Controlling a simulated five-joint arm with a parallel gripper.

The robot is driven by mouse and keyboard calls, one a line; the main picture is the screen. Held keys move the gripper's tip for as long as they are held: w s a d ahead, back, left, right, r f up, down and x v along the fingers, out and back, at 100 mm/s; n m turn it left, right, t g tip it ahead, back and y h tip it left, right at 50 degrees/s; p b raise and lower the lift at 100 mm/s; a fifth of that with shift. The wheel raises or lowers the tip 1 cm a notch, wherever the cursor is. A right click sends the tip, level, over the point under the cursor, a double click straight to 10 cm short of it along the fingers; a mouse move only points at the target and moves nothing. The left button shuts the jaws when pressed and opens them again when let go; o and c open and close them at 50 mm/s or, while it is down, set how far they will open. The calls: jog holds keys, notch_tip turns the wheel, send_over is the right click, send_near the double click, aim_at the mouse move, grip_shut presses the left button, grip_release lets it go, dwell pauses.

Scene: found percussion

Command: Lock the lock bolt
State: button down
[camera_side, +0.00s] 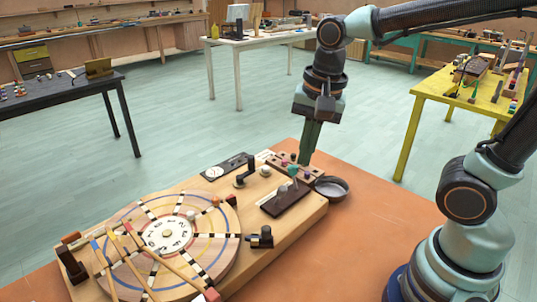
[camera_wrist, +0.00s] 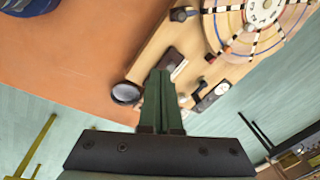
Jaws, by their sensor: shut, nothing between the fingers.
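A small dark fitting (camera_side: 261,238) with an upright round knob sits on the wooden board beside the wheel; it looks like the lock bolt, but whether it is locked I cannot tell. It also shows near the top of the wrist view (camera_wrist: 181,14). The large striped wooden wheel (camera_side: 190,262) lies flat on the board, partly under several wooden sticks. My gripper (camera_side: 306,158) points down over the board's far right end, well away from the dark fitting. Its green fingers (camera_wrist: 160,76) are shut together and empty.
A dark plate with a lever (camera_side: 285,199), a black crank (camera_side: 245,171) and a row of small coloured knobs (camera_side: 292,166) stand on the board near my gripper. A metal bowl (camera_side: 331,187) is beside it. The orange tabletop (camera_side: 375,245) at the right is clear.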

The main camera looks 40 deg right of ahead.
jog(key=a+f+m+g+h, duration=0.1)
jog(key=a+f+m+g, duration=0.4)
jog(key=m, duration=1.2)
jog(key=shift+w+a+m, duration=0.2)
jog(key=shift+a+m, duration=0.1)
jog(key=shift+a, duration=0.55)
jog(key=d+x, duration=0.1)
jog(key=x, duration=0.9)
jog(key=shift+w+a, duration=0.5)
jog(key=shift+w, duration=0.35)
jog(key=shift+w+a, duration=0.55)
jog(key=shift+w, duration=0.3)
